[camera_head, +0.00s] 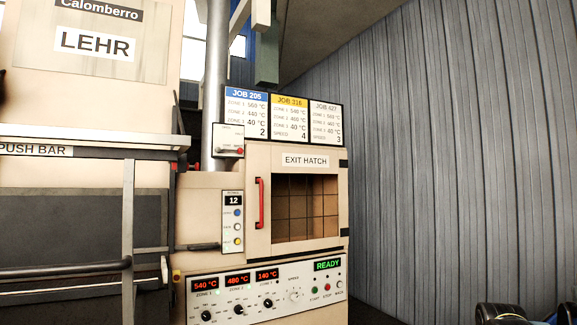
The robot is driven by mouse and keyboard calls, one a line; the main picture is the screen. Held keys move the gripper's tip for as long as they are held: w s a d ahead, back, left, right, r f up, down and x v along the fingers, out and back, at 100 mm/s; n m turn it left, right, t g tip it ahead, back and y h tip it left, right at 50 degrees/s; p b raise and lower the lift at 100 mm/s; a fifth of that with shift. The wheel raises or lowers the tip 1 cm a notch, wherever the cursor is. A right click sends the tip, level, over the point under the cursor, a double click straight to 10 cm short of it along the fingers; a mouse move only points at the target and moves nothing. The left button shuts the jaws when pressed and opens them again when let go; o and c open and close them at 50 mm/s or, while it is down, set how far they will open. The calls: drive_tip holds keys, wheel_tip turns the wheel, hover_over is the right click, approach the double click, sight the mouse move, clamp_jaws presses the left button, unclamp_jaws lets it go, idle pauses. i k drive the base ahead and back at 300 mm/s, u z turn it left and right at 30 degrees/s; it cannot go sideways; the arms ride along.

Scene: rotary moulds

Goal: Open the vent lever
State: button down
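A small white plate (229,140) is mounted at the foot of the grey flue pipe, at the upper left of the hatch. A short lever with a red knob (239,151) sits at the plate's lower right. It looks like the vent lever, but the plate's small print is too blurred to read. A dark horizontal handle (205,246) projects at the left of the small button panel. My gripper is not in this view, so its distance from the lever is hidden.
The exit hatch has a red vertical handle (260,203) beside its window (305,208). Below is a control panel (265,288) with dials and a green READY display. A push bar (70,268) and rails project at the left. A corrugated wall (450,150) stands right.

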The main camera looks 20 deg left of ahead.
sight(240, 150)
drive_tip(key=z, duration=0.6)
drive_tip(key=k, duration=1.35)
drive_tip(key=u, duration=1.6)
drive_tip(key=i, duration=1)
drive_tip(key=u, duration=0.05)
